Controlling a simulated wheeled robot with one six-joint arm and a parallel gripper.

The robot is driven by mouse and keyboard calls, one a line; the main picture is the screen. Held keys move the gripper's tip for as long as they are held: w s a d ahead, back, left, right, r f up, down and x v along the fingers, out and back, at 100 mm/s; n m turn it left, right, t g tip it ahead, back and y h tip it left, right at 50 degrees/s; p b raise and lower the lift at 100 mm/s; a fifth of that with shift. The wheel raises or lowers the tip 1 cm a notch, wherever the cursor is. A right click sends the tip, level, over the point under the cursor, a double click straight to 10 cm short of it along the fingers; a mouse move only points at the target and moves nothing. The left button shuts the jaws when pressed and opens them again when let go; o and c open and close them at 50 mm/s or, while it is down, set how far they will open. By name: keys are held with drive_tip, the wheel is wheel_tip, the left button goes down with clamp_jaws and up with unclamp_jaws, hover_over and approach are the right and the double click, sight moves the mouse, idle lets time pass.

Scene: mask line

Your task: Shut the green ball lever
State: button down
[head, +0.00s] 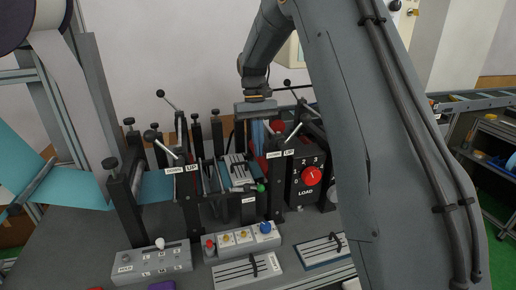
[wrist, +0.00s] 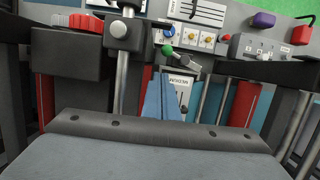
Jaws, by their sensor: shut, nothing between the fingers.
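The green ball lever (head: 261,187) is low in the middle of the machine in the head view, its short metal arm reaching left from the ball. In the wrist view its green ball (wrist: 167,49) is just above the fingertips, with the arm running down to the right. My gripper (head: 259,148) points down above and behind the lever in the head view. Its blue fingers (wrist: 158,80) are together and hold nothing. They look apart from the ball, but I cannot tell the depth gap.
Black-knobbed levers with UP and DOWN plates (head: 182,168) stand left and right. A red-dial LOAD box (head: 306,182) is to the right. Button boxes (head: 240,239) lie in front. In the wrist view, a vertical metal rod (wrist: 122,75) stands close left of the fingers.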

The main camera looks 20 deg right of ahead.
sight(248, 188)
drive_tip(key=a+n+b, duration=0.2)
drive_tip(key=b, duration=0.8)
drive_tip(key=shift+s+a+n+h, duration=0.15)
drive_tip(key=shift+a+n+h, duration=0.15)
drive_tip(key=shift+n+h, duration=0.1)
drive_tip(key=shift+r, duration=0.1)
drive_tip(key=p+x, duration=0.3)
drive_tip(key=x, duration=0.7)
drive_tip(key=shift+p, duration=0.35)
